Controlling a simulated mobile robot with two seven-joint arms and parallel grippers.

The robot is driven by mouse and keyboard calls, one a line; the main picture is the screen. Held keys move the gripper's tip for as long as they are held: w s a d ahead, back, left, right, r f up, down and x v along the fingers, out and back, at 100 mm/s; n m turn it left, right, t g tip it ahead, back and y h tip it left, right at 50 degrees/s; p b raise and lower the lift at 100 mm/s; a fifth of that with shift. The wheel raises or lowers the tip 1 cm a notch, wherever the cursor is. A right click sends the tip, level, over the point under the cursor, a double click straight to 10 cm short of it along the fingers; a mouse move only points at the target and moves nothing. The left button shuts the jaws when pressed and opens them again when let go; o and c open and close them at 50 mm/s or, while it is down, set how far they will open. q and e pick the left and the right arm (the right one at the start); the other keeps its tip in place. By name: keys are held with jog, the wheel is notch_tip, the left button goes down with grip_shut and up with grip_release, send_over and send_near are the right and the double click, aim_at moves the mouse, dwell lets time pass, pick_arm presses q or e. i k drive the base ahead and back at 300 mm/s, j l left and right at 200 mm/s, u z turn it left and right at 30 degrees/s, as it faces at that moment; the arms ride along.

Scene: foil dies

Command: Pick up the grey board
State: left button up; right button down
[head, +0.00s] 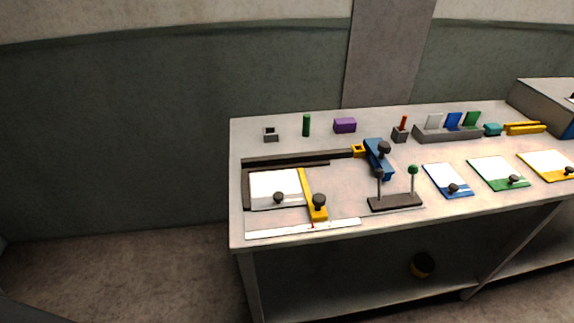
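A grey rack (447,134) stands at the back right of the table and holds several upright boards. Its leftmost board (434,121) is pale grey to white. A blue board (453,121) and a green board (472,119) stand to the right of it. The lower edges of these boards are hidden in the rack. I cannot tell for certain that the pale board is the grey board. Neither of my grippers is in view.
The table (340,146) carries a dark fixture with a white sheet (275,188), a yellow bar (309,186), a blue clamp (378,158), a dark stand with two knobbed posts (396,202) and a white ruler (285,230). Blue-, green- and yellow-edged plates lie at right. Floor at left is clear.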

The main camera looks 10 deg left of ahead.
aim_at(270, 190)
jog(key=j+z, duration=0.15)
jog(key=z, duration=0.35)
jog(key=j+z, duration=0.2)
jog(key=z, duration=0.3)
jog(key=j+z, duration=0.15)
jog(key=z, duration=0.3)
jog(key=k+j+z, duration=0.75)
jog(key=k+j, duration=0.5)
jog(key=i+j, duration=0.15)
jog(key=i, duration=0.2)
